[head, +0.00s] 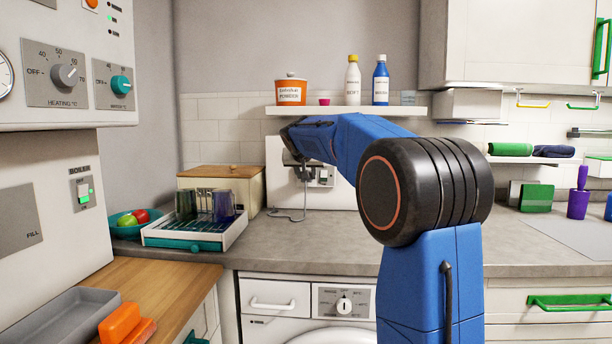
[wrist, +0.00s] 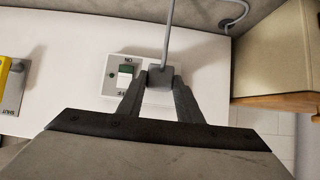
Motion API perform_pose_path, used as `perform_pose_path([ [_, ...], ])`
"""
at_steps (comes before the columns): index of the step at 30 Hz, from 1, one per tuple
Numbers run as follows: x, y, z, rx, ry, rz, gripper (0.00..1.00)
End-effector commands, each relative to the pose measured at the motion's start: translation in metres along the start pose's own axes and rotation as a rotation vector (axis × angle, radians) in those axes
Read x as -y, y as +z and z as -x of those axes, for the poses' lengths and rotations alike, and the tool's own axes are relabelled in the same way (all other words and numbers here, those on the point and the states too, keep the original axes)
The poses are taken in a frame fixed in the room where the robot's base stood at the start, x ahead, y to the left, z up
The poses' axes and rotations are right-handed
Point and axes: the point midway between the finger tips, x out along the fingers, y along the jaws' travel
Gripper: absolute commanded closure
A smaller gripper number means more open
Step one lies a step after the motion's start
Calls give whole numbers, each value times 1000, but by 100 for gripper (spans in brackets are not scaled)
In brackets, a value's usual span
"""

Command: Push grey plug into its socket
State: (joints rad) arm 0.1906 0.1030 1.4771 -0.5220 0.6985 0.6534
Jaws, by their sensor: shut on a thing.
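The grey plug (wrist: 160,76) is between the fingertips of my gripper (wrist: 160,84) in the wrist view, which shuts on it from both sides. Its grey cord (wrist: 168,35) runs from the plug to the top edge. The plug and fingers cover the plate's right side, and I see no socket holes. I cannot tell whether the plug touches the plate. In the head view my gripper (head: 295,158) is at the white panel (head: 342,194), partly hidden by my arm.
A shelf (head: 345,111) with bottles is just above my arm. A wooden bread box (head: 222,177) and a dish rack (head: 195,232) stand left of the panel. A second grey plate with a yellow part (wrist: 12,88) is at the wrist view's left edge.

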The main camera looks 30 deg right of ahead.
Motion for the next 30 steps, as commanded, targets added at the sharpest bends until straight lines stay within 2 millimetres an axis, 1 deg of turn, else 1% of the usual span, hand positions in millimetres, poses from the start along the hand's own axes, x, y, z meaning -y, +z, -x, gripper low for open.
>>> perform_pose_path([
  [26, 0, -8, -12, 0, 0, 0, 90],
  [27, 0, -8, -12, 0, 0, 0, 63],
  [29, 0, -8, -12, 0, 0, 0, 49],
  [30, 0, -8, -12, 0, 0, 0, 46],
])
